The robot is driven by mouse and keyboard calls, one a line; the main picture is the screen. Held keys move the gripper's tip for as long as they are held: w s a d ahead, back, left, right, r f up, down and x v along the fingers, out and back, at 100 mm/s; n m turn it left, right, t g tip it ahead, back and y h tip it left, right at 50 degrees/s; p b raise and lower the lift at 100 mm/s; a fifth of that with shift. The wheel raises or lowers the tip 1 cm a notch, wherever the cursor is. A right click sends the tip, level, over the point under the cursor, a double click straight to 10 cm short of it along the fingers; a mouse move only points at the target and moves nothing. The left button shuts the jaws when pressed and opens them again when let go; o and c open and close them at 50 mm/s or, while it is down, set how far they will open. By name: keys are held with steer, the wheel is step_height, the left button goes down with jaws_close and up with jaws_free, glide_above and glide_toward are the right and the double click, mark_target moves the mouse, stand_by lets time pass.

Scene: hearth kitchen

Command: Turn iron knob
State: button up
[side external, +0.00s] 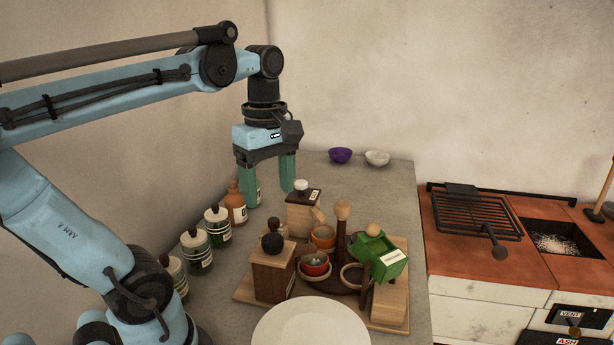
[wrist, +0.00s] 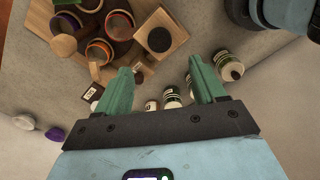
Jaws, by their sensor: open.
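A dark round knob (side external: 272,243), which looks like the iron one, sits on top of a brown wooden box (side external: 273,275) in the side view. In the wrist view, this box appears to be the one with a dark top (wrist: 159,40), ahead of my fingers. Two other boxes carry a white knob (side external: 301,184) and a pale wooden knob (side external: 373,230). My gripper (side external: 269,198) is open and empty, pointing down above and behind the dark knob, touching nothing. Its two green fingers spread apart in the wrist view (wrist: 163,88).
Several bottles and jars (side external: 218,225) line the counter's left side. A wooden stand with cups (side external: 315,264) is right of the dark-knob box, and a white plate (side external: 311,325) is in front. Purple (side external: 340,155) and white bowls (side external: 377,158) sit behind. A stove (side external: 475,260) is right.

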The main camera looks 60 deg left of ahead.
mark_target(272, 238)
step_height(272, 238, down, 10)
steer(key=shift+r, duration=0.1)
stand_by(0.4)
steer(key=c, duration=1.1)
steer(key=shift+o, duration=0.2)
steer(key=shift+m, duration=0.3)
